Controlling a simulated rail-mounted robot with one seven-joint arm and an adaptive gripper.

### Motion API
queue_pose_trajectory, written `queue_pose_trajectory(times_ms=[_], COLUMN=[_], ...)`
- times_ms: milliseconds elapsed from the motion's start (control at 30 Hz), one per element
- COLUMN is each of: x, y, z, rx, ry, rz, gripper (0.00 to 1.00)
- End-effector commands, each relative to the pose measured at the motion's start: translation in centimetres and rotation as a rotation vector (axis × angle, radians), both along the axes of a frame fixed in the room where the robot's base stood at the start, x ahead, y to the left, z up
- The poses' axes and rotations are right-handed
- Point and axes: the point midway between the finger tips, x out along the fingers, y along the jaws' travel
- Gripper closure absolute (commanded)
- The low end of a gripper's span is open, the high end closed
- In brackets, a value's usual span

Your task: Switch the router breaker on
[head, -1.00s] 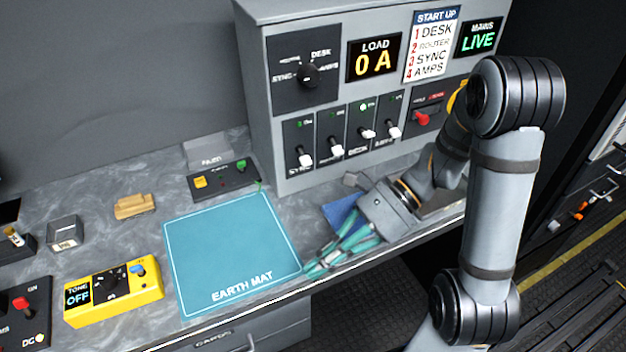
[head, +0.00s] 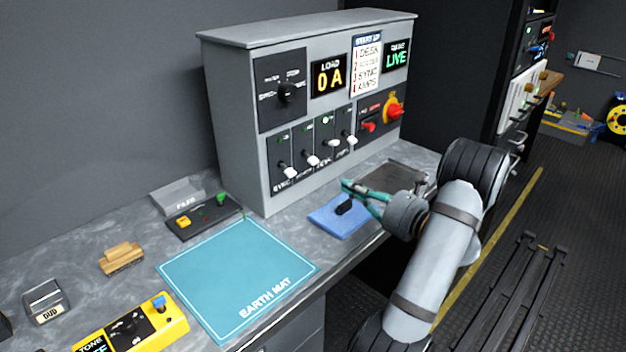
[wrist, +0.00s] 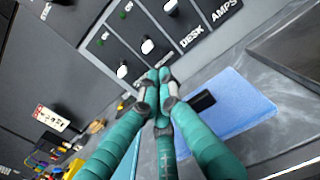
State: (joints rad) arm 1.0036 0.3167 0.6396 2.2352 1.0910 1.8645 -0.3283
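The breaker row is on the grey power panel (head: 230,120), with several white toggle levers. The router breaker (head: 312,160) appears to be the second from the left, between the SYNC and DESK breakers; its small label is hard to read. In the wrist view its white lever (wrist: 147,45) is just beyond my fingertips, and the lamp above it looks dark. The DESK breaker's lamp (head: 326,119) glows green. My gripper (head: 350,186), with teal fingers, is in front of the panel, above the bench and apart from the levers. In the wrist view its fingertips (wrist: 160,88) come together, holding nothing visible.
A blue cloth (head: 330,222) with a black object (head: 345,207) lies below my gripper. A dark tray (head: 395,177) is to the right. The load display (head: 328,76) reads 0 A. The earth mat (head: 235,270) is clear.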

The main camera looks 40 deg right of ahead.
Motion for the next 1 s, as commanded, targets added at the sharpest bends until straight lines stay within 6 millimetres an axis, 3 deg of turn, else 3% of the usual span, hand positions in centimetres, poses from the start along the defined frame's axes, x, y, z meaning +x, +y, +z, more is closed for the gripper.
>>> queue_pose_trajectory(times_ms=[333, 800, 1000], x=[0.9, 8.3, 9.8], y=[0.4, 1.4, 1.5], z=[0.0, 0.0, -0.1], rx=[0.000, 0.001, 0.000], ry=[0.002, 0.003, 0.003], rz=[0.007, 0.008, 0.005], gripper=[1.00, 1.00, 1.00])
